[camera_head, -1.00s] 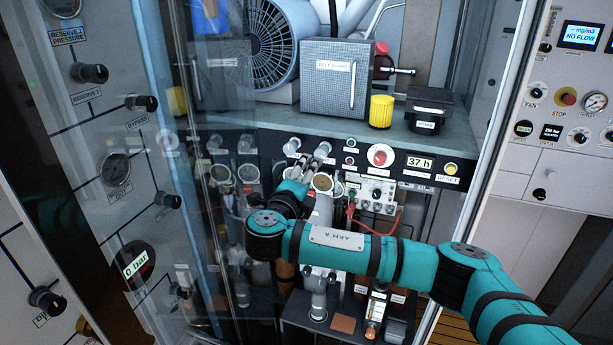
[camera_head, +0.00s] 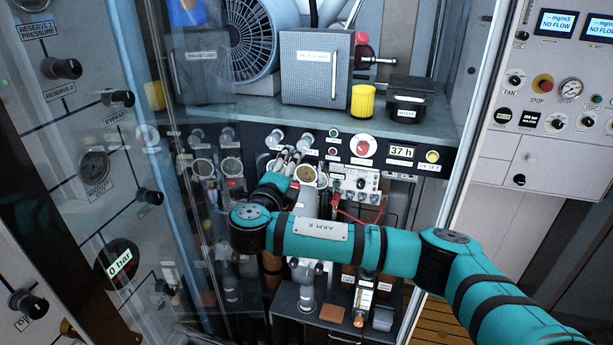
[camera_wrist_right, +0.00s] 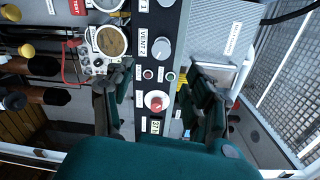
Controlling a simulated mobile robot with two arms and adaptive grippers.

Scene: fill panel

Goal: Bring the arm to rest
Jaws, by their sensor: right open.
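A red button (camera_wrist_right: 156,102) and the labelled control strip show beyond the gap; I cannot tell any contact. My left gripper is not in view.
A transparent door (camera_head: 185,190) stands at the left of the cabinet. A grey belt guard box (camera_head: 315,70), a yellow cylinder (camera_head: 362,101) and a black box (camera_head: 408,97) stand on the shelf. A red cable (camera_head: 360,218) hangs behind the arm. Open floor (camera_head: 432,320) shows at lower right.

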